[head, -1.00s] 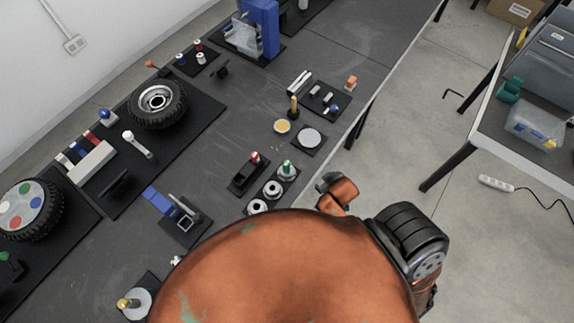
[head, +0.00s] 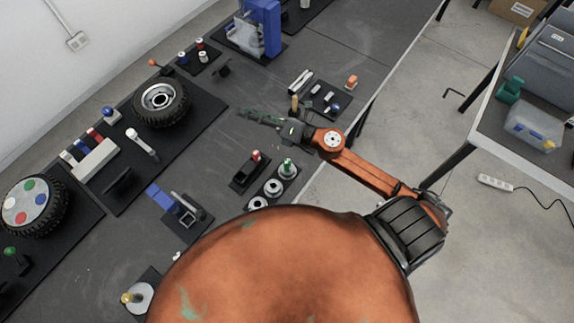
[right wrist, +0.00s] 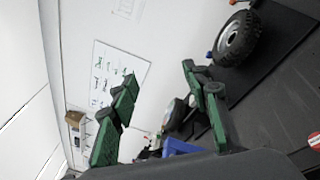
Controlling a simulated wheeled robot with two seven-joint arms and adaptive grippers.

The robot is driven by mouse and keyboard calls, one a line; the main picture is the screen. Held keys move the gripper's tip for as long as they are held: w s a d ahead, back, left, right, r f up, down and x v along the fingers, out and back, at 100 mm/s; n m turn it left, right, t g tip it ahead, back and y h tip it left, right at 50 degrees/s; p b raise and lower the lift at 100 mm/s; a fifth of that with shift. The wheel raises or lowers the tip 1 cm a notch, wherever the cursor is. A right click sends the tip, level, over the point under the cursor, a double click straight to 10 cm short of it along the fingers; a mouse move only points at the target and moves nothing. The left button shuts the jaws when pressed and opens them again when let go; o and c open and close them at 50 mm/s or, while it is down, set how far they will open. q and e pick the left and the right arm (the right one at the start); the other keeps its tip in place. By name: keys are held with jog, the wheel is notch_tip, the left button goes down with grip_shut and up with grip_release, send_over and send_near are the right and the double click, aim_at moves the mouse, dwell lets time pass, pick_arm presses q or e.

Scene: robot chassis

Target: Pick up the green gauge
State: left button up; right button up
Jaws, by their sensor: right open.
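The green gauge (head: 287,165), a small silver ring piece with a green knob, stands upright on a dark holder on the table in the head view. My right gripper (head: 256,117) reaches over the table from the right, above and beyond the gauge in the picture and apart from it. It is open with nothing in its jaws; its two green fingers are spread in the right wrist view (right wrist: 158,76). The gauge does not show in the right wrist view. My left gripper is not in view.
A red-knobbed piece (head: 255,156) in a black block stands just left of the gauge. Silver rings (head: 273,187) lie in front of it. A small tray of parts (head: 330,99) is behind my right gripper. A wheel (head: 160,102) sits farther left.

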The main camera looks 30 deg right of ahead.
jog(key=s+a+f+n+g+y, duration=0.2)
jog(key=a+f+n+g, duration=0.2)
jog(key=n, duration=0.2)
jog(key=n+g+h, duration=0.9)
jog(key=n, duration=0.1)
send_over(289, 161)
jog(key=d, duration=0.1)
notch_tip(289, 161, down, 17)
jog(key=shift+s+d+f+p, duration=0.1)
jog(key=shift+s+f+p, duration=0.1)
jog(key=shift+f, duration=0.3)
jog(key=shift+s+f+p, duration=0.1)
jog(key=shift+f+p, duration=0.05)
jog(key=shift+f, duration=0.35)
jog(key=shift+n, duration=0.3)
jog(key=shift+p+x, duration=0.6)
jog(key=shift+x, duration=2.15)
jog(key=shift+d, duration=0.1)
jog(key=shift+c, duration=0.4)
grip_shut()
